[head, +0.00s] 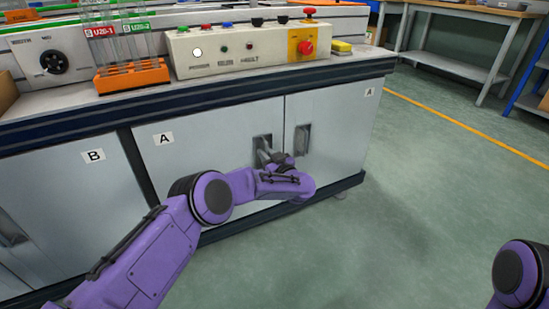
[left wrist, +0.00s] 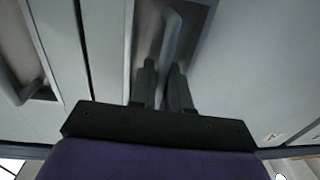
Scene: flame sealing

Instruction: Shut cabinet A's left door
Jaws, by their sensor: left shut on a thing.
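Cabinet A's left door (head: 205,165) is a light grey panel with an "A" label at its upper left. In the head view it looks flush or nearly flush with the front; I cannot tell if a small gap is left. My left gripper (head: 267,152) is at this door's handle (head: 262,141), near the door's right edge. In the left wrist view the two dark fingers (left wrist: 163,66) are closed on the grey bar handle (left wrist: 172,35). Cabinet A's right door (head: 335,125) looks shut, with its own handle (head: 302,139). My right gripper is out of view.
Cabinet B's door (head: 75,195) is to the left. The worktop carries a control box (head: 245,50) with a red emergency button (head: 305,47) and an orange tube rack (head: 132,76). The green floor (head: 430,200) to the right is clear. A workbench (head: 470,12) stands behind.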

